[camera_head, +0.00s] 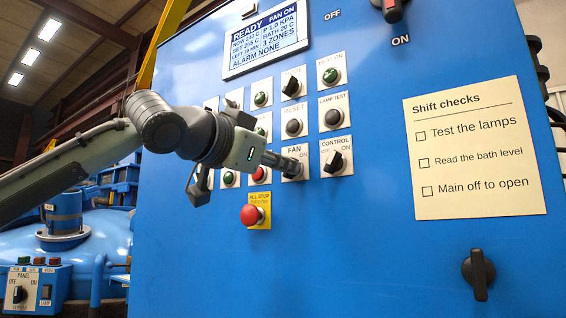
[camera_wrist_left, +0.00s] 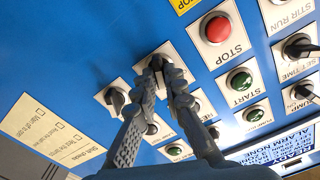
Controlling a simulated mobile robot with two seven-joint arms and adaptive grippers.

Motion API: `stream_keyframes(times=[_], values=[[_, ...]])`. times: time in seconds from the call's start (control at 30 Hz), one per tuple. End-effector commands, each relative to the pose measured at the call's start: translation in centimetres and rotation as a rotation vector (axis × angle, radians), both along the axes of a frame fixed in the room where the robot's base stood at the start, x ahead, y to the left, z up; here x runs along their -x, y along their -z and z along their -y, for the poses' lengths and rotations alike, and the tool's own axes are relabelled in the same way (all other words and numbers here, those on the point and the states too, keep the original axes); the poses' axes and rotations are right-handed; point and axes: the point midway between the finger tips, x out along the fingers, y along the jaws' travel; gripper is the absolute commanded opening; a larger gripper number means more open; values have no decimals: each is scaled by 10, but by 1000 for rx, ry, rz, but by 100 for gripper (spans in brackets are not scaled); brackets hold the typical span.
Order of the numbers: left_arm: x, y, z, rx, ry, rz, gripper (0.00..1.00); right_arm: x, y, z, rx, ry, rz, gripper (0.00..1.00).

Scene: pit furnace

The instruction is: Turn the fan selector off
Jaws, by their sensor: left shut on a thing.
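The fan selector (camera_head: 294,151) is a dark knob on a white plate labelled FAN, on the blue panel front. My left gripper (camera_head: 288,166) reaches it from the left, its fingers covering most of the knob. In the left wrist view the two fingers (camera_wrist_left: 165,76) are closed around the fan selector knob (camera_wrist_left: 156,63). Which way the knob points is hidden by the fingers. The screen (camera_head: 265,40) reads READY and FAN ON. My right gripper is not in view.
The CONTROL selector (camera_head: 334,160) sits close to the right of the fan selector. Other buttons and knobs stand close above and to the left. The red all-stop button (camera_head: 251,215) is below left. A shift checks note (camera_head: 474,150) hangs at right.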

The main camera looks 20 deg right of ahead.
Motion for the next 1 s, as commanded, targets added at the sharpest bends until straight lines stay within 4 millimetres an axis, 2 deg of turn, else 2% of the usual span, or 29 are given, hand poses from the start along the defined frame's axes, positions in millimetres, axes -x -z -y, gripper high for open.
stream_keyframes(times=[0.63, 1.0], values=[[-1, -1, 0, 354, 3, -457, 0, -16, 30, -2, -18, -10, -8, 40], [-2, 0, -1, 516, 1, -664, 0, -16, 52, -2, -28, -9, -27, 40]])
